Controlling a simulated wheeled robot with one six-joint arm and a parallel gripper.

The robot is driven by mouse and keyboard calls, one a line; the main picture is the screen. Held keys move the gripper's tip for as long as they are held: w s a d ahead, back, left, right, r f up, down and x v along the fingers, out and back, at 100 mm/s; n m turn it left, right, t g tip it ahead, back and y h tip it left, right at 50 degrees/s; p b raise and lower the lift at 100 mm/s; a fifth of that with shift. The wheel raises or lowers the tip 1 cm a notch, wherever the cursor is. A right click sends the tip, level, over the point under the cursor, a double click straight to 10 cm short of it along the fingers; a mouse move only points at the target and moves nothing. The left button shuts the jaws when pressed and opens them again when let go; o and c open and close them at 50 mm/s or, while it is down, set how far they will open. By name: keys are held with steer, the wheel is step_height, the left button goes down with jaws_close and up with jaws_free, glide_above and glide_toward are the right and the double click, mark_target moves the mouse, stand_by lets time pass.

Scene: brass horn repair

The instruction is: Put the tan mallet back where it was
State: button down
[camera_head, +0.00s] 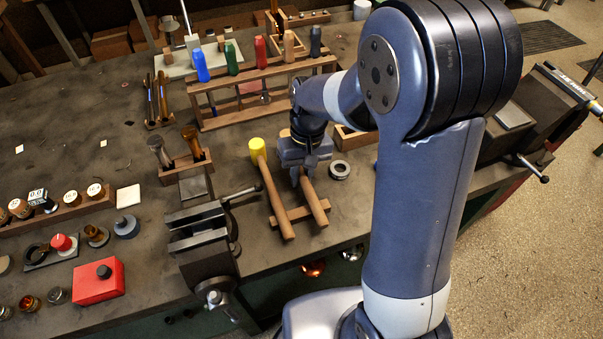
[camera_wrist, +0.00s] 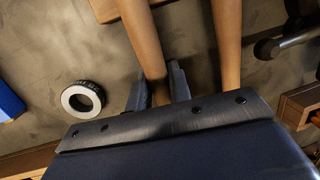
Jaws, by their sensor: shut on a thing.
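My gripper (camera_head: 305,178) is shut on a wooden mallet handle (camera_head: 317,205), with a finger on each side of it. In the wrist view the handle (camera_wrist: 145,40) runs between the fingers (camera_wrist: 158,90). Its head is mostly hidden behind my gripper, so its colour is hard to confirm. A wooden mallet rest (camera_head: 297,215) lies below the handles; I cannot tell whether the held handle touches it. The yellow-headed mallet (camera_head: 258,150) lies just left, its handle also across the rest; its handle shows in the wrist view (camera_wrist: 228,45).
A dark ring with a pale rim (camera_head: 340,170) lies right of the held handle. A vise (camera_head: 200,240) stands left of the mallets. A rack of coloured-handled tools (camera_head: 265,95) stands behind. The bench's front edge is close to the handle ends.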

steer(key=shift+f, duration=0.2)
steer(key=c, duration=1.3)
jaws_free()
steer(key=shift+r, duration=0.2)
step_height(320, 180, up, 12)
steer(key=w+d, duration=0.1)
steer(key=w, duration=0.1)
steer(key=shift+d, duration=0.15)
steer(key=shift+f, duration=0.1)
